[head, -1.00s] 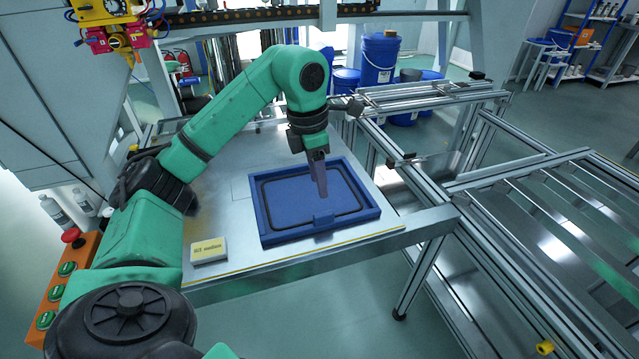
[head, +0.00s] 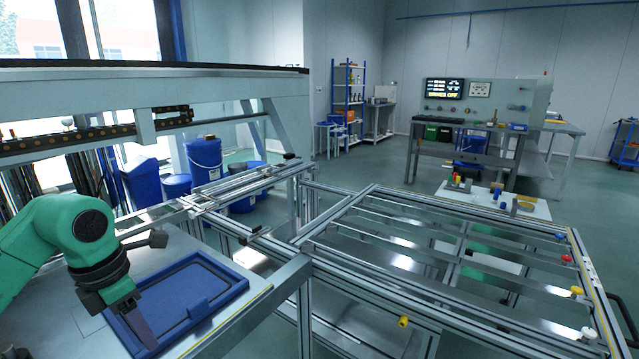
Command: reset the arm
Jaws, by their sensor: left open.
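My left arm is green and comes in from the left edge. Its dark gripper (head: 135,322) points down over the left part of the blue tray-like panel (head: 237,289) on the metal table. The gripper looks empty and is open. Its fingers overlap in this view, and I cannot tell whether the tips touch the panel. My right gripper is not in view.
An aluminium rail frame (head: 345,262) stands right of the table, with yellow, red and white knobs along its edges. Blue buckets (head: 205,160) stand behind. A small white table (head: 495,203) holds coloured parts. Open floor lies beyond the frame.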

